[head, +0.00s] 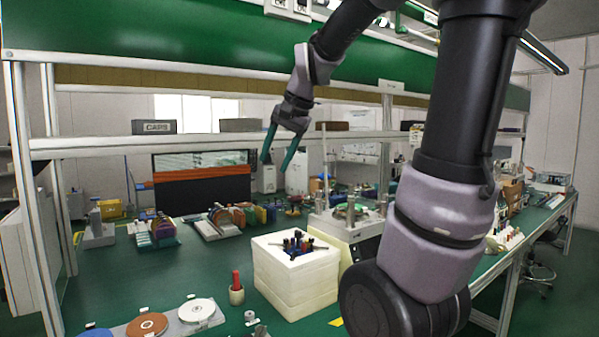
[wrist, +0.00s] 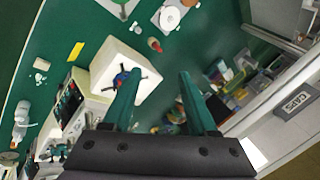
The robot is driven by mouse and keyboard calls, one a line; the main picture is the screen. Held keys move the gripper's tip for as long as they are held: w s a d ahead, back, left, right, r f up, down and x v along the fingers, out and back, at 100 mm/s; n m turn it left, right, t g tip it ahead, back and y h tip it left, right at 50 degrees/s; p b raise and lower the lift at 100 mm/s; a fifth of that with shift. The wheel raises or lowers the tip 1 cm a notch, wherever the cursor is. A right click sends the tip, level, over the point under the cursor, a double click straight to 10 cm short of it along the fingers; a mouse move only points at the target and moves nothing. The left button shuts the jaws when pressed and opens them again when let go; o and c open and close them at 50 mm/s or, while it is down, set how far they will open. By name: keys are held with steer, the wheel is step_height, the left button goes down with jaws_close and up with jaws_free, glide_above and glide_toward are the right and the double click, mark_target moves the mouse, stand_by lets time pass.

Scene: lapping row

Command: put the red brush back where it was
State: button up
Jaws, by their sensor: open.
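A red stick-like thing (head: 236,280), which may be the red brush, stands upright in a small tan cup (head: 237,297) on the green bench, left of the white block. In the wrist view the red thing (wrist: 156,46) shows small, beyond the fingertips. My gripper (head: 277,162) is open and empty, high above the bench behind the block. Its two teal fingers (wrist: 158,76) are spread in the wrist view.
Discs lie on a grey plate (head: 172,327) at the front left. Racks of coloured pieces (head: 230,219) stand farther back. A machine (head: 348,215) stands right of the block. A shelf beam (head: 220,141) crosses near my gripper. Bare green bench lies left of the cup.

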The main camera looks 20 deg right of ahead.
steer(key=s+f+n+t, duration=0.1)
steer(key=s+n, duration=0.3)
steer(key=s, duration=1)
steer(key=shift+f+t+h, duration=0.35)
steer(key=shift+t+h, duration=0.05)
steer(key=shift+t, duration=0.1)
